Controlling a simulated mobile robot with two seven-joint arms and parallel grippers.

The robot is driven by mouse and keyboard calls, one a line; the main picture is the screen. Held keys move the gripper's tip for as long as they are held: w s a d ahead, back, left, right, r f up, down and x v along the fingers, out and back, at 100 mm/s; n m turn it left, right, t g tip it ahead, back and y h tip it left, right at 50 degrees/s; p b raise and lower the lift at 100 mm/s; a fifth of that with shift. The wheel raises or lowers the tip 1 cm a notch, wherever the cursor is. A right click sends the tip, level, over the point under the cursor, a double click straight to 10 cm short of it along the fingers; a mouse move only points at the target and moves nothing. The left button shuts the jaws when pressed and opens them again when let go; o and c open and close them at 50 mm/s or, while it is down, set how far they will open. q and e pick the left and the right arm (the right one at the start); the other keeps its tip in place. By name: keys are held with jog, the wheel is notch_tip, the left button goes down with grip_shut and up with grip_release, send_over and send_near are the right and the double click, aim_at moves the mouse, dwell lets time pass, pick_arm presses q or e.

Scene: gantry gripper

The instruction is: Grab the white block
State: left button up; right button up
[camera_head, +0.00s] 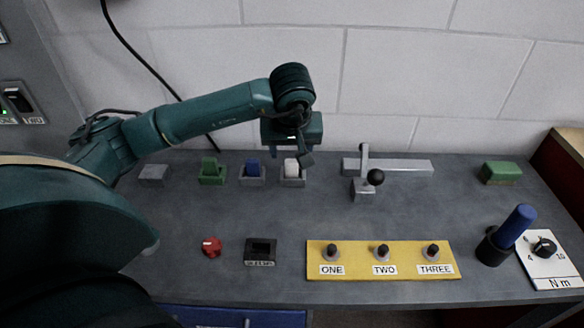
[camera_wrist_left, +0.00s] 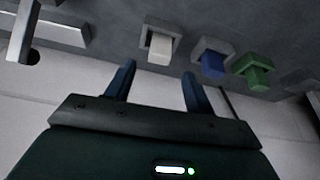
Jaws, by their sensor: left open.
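The white block (camera_head: 291,167) stands in a small grey holder (camera_head: 292,181) at the back of the grey bench. In the left wrist view the white block (camera_wrist_left: 160,48) shows just beyond the space between the fingertips. My left gripper (camera_head: 305,157) is above and close to the block in the head view, and part of it sits just behind the block's top. In the left wrist view my left gripper (camera_wrist_left: 158,72) is open, with nothing between its two fingers. My right gripper is not in view.
A blue block (camera_head: 253,168) and a green block (camera_head: 212,170) stand in holders left of the white one. A lever with a black knob (camera_head: 375,177) is to the right. A yellow button panel (camera_head: 358,259) lies in front. The bench's middle is clear.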

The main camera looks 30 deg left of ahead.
aim_at(292, 161)
pick_arm(q)
jog(key=x, duration=0.1)
jog(key=p+x, duration=0.1)
jog(key=x, duration=0.3)
jog(key=shift+s+d+f, duration=0.1)
jog(key=shift+d+f, duration=0.15)
jog(key=c, duration=1.1)
